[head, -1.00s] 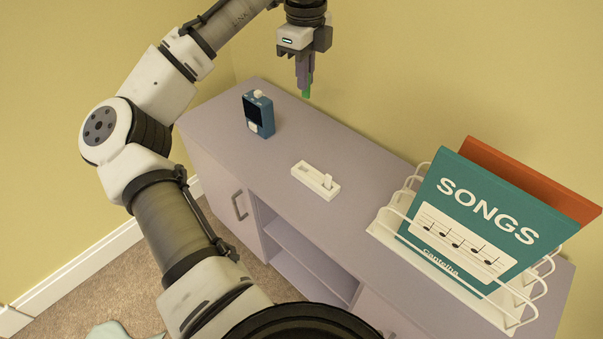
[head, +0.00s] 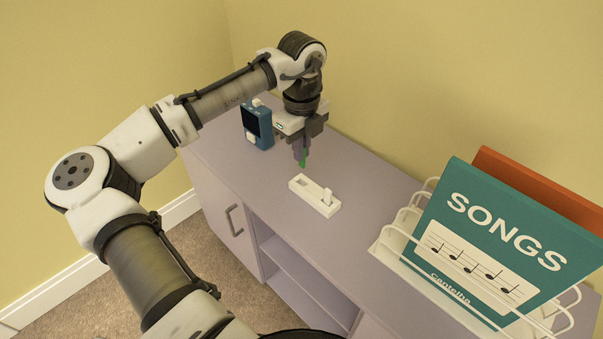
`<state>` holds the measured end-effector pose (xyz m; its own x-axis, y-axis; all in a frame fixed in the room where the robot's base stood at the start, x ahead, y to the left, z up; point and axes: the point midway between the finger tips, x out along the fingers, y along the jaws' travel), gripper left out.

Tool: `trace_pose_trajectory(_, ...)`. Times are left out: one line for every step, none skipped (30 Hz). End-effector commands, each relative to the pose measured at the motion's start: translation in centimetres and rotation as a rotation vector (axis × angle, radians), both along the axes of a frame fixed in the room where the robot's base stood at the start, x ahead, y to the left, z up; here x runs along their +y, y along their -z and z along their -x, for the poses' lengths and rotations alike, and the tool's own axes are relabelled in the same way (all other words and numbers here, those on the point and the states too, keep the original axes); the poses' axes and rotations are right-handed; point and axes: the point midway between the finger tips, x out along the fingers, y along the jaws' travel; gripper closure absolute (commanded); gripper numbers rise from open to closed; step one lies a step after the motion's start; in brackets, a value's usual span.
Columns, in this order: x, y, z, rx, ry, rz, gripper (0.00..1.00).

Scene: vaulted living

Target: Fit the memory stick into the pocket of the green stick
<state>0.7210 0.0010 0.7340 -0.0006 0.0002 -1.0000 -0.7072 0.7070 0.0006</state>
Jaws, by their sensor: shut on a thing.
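My gripper (head: 300,158) is shut on a small green memory stick (head: 303,163), whose lower end shows below the fingertips. The rest of the stick is hidden by the fingers. It is held above the cabinet top, just behind a white holder block (head: 298,188) in the picture, and looks apart from it. The holder lies flat and has a long recessed pocket at its left part. A small white piece (head: 327,195) stands up at its right end. I cannot make out the pocket's inside.
The pale purple cabinet top (head: 350,187) is clear around the holder. A blue device (head: 257,126) with a dark screen stands left of my gripper. A white wire rack (head: 388,247) at the right holds a teal "SONGS" book (head: 475,235) and an orange one (head: 540,185).

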Motion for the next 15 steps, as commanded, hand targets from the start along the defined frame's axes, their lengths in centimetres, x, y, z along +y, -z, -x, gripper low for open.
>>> trace_pose_trajectory(0.0, 1.1, 0.0, 0.001, 0.000, -0.001, 1.00)
trace_pose_trajectory(0.0, 1.5, 0.0, 0.001, 0.000, -0.001, 1.00)
trace_pose_trajectory(0.0, 2.0, 0.0, -0.001, 0.000, -0.001, 1.00)
trace_pose_trajectory(0.0, 2.3, 0.0, -0.001, 0.000, -0.001, 1.00)
trace_pose_trajectory(0.0, 2.5, 0.0, -0.001, 0.000, -0.001, 1.00)
trace_pose_trajectory(0.0, 2.7, 0.0, -0.001, 0.000, -0.001, 1.00)
trace_pose_trajectory(0.0, 2.8, 0.0, -0.001, 0.000, -0.001, 1.00)
trace_pose_trajectory(0.0, 3.0, 0.0, -0.001, -0.001, -0.001, 1.00)
trace_pose_trajectory(0.0, 3.3, 0.0, -0.001, 0.000, 0.000, 1.00)
trace_pose_trajectory(0.0, 3.6, 0.0, -0.001, 0.000, 0.000, 1.00)
trace_pose_trajectory(0.0, 4.0, 0.0, -0.001, -0.001, -0.002, 1.00)
trace_pose_trajectory(0.0, 4.6, 0.0, -0.001, 0.000, -0.002, 1.00)
trace_pose_trajectory(0.0, 5.1, 0.0, -0.001, 0.000, -0.001, 1.00)
trace_pose_trajectory(0.0, 5.6, 0.0, -0.001, 0.000, -0.002, 1.00)
trace_pose_trajectory(0.0, 6.2, 0.0, 0.000, 0.000, -0.001, 1.00)
